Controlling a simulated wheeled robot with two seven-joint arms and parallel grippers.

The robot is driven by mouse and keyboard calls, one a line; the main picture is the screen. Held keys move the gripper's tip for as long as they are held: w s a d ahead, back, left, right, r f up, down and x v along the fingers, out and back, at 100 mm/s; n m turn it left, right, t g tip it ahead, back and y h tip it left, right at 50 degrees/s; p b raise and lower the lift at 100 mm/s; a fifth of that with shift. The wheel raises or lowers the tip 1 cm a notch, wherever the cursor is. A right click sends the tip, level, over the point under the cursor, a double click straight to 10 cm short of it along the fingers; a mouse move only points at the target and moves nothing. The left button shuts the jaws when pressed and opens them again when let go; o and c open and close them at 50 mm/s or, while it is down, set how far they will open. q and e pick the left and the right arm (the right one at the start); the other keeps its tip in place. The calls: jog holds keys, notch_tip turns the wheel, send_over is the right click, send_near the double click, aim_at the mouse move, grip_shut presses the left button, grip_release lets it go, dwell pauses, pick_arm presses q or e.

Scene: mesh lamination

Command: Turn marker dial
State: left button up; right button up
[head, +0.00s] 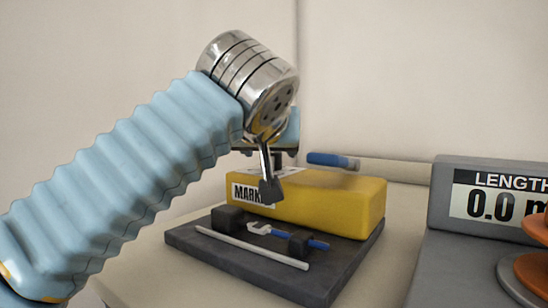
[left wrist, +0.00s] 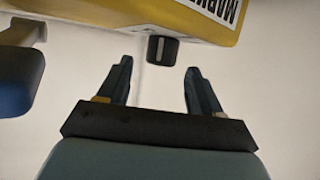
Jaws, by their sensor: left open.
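The yellow marker box (head: 330,200), with a white label partly reading "MARK", stands on a dark base plate (head: 215,246). In the left wrist view the box (left wrist: 205,18) is at the top, and its black dial (left wrist: 162,50) with a pale pointer line sticks out from it. My left gripper (head: 273,180) is at the box's near-left part and hides some of the label. In the left wrist view my left gripper (left wrist: 157,72) is open and empty, and the dial lies just beyond and between its fingertips, not gripped. I cannot make out the dial in the head view. My right gripper is not in view.
A lever with a blue handle (head: 328,159) is behind the box; its handle (left wrist: 15,83) also shows in the left wrist view. A pale rod (head: 252,247) and blue-and-white parts lie along the base plate's front. A grey length display (head: 445,200) reading "0.0" stands at right, near orange discs.

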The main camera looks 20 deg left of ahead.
pick_arm(q)
jog(key=x, duration=0.4)
jog(key=shift+w, duration=0.2)
jog(key=c, duration=1)
jog(key=shift+o, duration=0.2)
